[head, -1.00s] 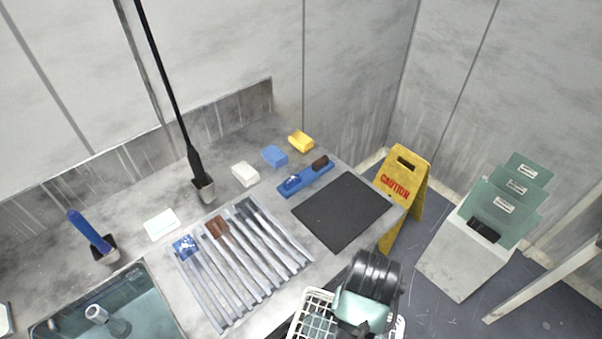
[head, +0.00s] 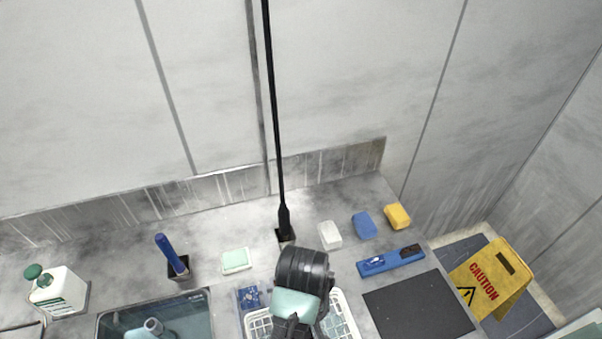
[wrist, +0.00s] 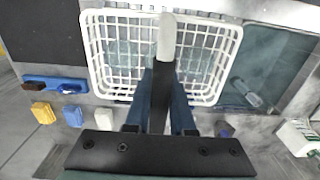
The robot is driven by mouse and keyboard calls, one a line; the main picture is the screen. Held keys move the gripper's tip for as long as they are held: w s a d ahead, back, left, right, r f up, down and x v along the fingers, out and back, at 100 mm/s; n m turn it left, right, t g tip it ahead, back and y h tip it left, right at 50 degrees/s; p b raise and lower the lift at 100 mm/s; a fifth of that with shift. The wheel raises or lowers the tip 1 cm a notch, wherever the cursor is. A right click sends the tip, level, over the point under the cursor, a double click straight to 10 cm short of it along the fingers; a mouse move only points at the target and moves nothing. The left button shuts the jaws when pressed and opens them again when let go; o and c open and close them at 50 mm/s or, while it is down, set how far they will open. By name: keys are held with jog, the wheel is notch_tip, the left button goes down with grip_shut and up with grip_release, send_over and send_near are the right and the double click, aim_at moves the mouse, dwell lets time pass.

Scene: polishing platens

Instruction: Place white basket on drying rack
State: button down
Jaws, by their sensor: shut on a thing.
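The white basket (head: 345,318) is a slotted plastic crate at the bottom of the head view, partly hidden behind my arm. In the wrist view the basket (wrist: 97,55) is seen from above, with its open lattice floor and walls. My gripper (wrist: 165,75) is shut on the basket's near side. The slatted grey drying rack (head: 239,312) lies on the counter, and only its left edge with a blue piece shows past the basket. The basket is over the rack area; I cannot tell whether it touches the rack.
A sink (head: 185,312) is to the left, and a black mat (head: 420,308) to the right. A yellow caution sign (head: 492,280) is far right.

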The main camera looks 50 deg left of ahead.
jog(key=shift+f+p, duration=0.55)
jog(key=shift+f, duration=3.6)
jog(key=shift+f, duration=0.15)
jog(key=c, duration=0.8)
grip_release()
jog(key=shift+s+d, duration=0.1)
jog(key=shift+o, duration=0.2)
notch_tip(320, 180, up, 12)
jog(key=shift+r, duration=0.15)
